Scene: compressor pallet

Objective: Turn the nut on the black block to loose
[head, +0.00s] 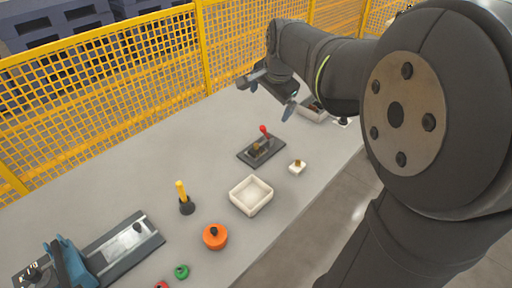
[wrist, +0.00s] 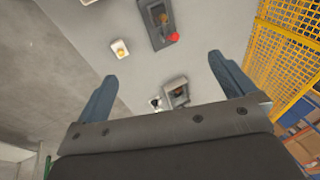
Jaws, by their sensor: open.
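My gripper (head: 271,96) is open and empty, raised above the far part of the grey table. In the wrist view its two blue-grey fingers (wrist: 161,72) are spread wide with nothing between them. A small black piece on a pale base (head: 343,121) sits near the table's far right edge, partly against my arm. It also shows small in the wrist view (wrist: 155,103), beside a pale tray. I cannot make out a nut on it, nor tell surely that it is the black block. A small white block with a brass-coloured nut-like top (head: 297,166) stands nearer.
A dark plate with a red-knobbed lever (head: 262,149) lies below my gripper. A pale tray (head: 324,118) is at the far right. An empty white tray (head: 251,207), an orange round part (head: 214,238), a yellow peg (head: 182,192) and a blue vise (head: 68,265) stand nearer. Yellow mesh fence (head: 120,75) lines the back.

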